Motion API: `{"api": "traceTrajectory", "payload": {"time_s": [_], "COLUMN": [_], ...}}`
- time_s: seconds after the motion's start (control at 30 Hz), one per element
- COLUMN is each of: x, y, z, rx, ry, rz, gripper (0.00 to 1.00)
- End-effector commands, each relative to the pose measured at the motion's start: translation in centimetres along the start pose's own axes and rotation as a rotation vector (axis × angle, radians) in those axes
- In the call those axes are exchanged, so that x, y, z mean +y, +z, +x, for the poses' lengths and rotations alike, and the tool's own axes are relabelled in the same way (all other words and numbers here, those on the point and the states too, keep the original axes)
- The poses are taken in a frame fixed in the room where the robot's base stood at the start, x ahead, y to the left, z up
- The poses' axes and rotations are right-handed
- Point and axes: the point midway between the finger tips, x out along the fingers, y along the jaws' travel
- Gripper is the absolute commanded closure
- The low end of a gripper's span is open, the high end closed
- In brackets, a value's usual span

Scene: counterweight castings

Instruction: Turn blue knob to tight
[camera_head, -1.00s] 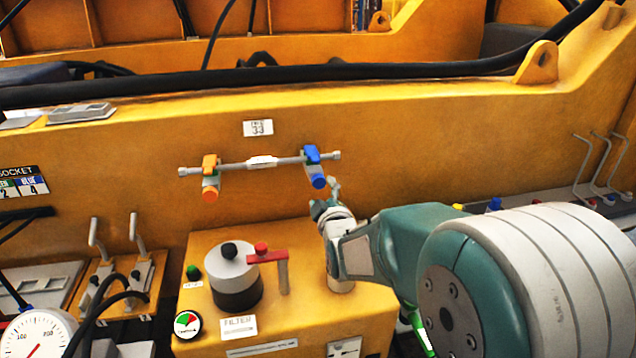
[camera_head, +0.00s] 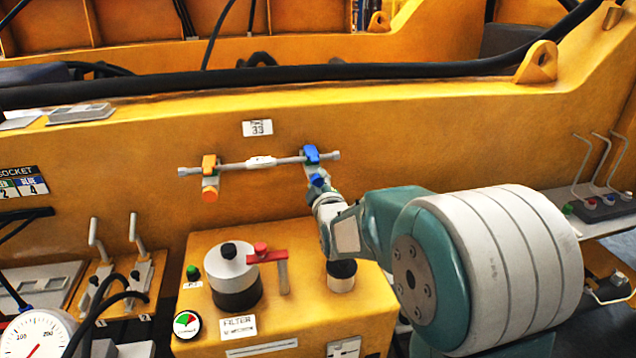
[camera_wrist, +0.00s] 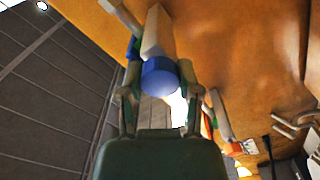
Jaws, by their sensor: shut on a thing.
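The blue knob (camera_head: 316,180) is the round cap at the lower front end of the right fitting on the grey pipe (camera_head: 288,160), on the yellow wall. In the wrist view the blue knob (camera_wrist: 160,76) is a cylinder with its round face towards the camera, on a pale stem. My gripper (camera_head: 321,188) reaches up to it from below right. In the wrist view the fingers of my gripper (camera_wrist: 159,92) lie on either side of the knob, closed on it. The fingertips partly hide the knob's sides. No tight mark is readable.
Below stands a yellow box with a filter canister (camera_head: 232,276) and red handle (camera_head: 268,256). A black hose (camera_head: 300,75) runs above.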

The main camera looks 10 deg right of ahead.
Motion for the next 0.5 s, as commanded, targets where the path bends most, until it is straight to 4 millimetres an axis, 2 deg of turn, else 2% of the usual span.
{"api": "traceTrajectory", "payload": {"time_s": [0.27,0.5], "x": [-0.29,-0.34], "y": [0.1,0.13], "z": [-0.02,-0.02], "rx": [-0.002,-0.003], "ry": [-0.007,-0.008], "rz": [0.04,0.181], "gripper": [1.0,1.0]}}
